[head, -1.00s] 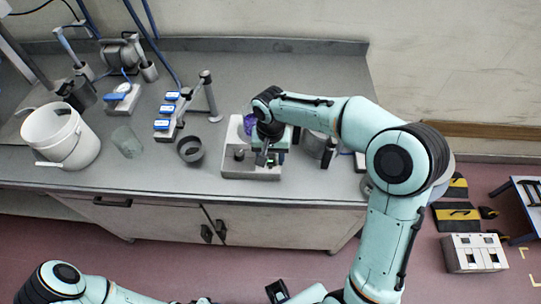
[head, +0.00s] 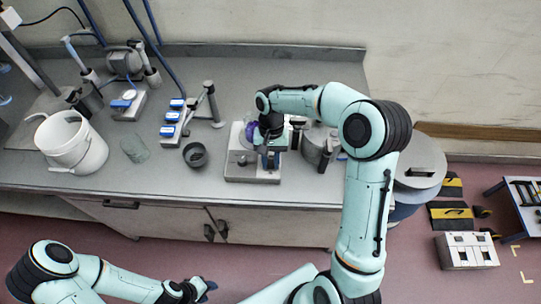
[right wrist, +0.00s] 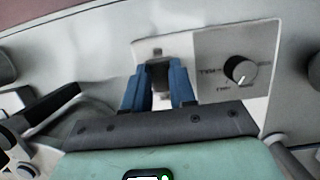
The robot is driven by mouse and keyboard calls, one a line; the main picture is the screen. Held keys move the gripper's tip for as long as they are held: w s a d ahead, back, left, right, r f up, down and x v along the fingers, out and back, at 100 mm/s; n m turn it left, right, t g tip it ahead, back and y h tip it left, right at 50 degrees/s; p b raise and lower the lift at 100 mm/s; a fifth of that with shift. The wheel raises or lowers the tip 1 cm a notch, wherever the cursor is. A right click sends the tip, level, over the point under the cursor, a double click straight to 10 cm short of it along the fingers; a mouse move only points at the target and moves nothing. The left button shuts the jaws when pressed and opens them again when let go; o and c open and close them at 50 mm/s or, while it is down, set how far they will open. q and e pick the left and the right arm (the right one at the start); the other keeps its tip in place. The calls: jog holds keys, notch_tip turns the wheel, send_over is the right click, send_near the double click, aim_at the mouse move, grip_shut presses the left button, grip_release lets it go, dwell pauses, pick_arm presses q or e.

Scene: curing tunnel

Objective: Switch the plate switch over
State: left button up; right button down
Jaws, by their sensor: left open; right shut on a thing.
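The plate switch (right wrist: 158,56) shows in the right wrist view as a dark lever on a pale panel, beside a round black knob (right wrist: 239,70) with printed marks. My right gripper (right wrist: 160,82) has its two blue fingers closed around the lever, one on each side. Which way the lever is thrown cannot be told. My left gripper (head: 206,288) is open and empty, low in front of the bench.
A purple item (head: 251,132) is at the plate device. A dark bowl (head: 195,155), a clear beaker (head: 134,149) and a white bucket (head: 72,142) stand to its left. A metal pot (head: 318,147) stands close on its right. The bench front edge is clear.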

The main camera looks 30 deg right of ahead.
jog(key=c, duration=0.9)
grip_release()
pick_arm(q)
jog(key=shift+s+f, duration=0.15)
jog(key=shift+s, duration=0.1)
jog(key=shift+w+r+p, duration=0.65)
jog(key=shift+w+r, duration=0.25)
jog(key=shift+w, duration=0.15)
pick_arm(e)
jog(key=v, duration=1.3)
jog(key=shift+d+r, duration=0.1)
jog(key=shift+r, duration=0.1)
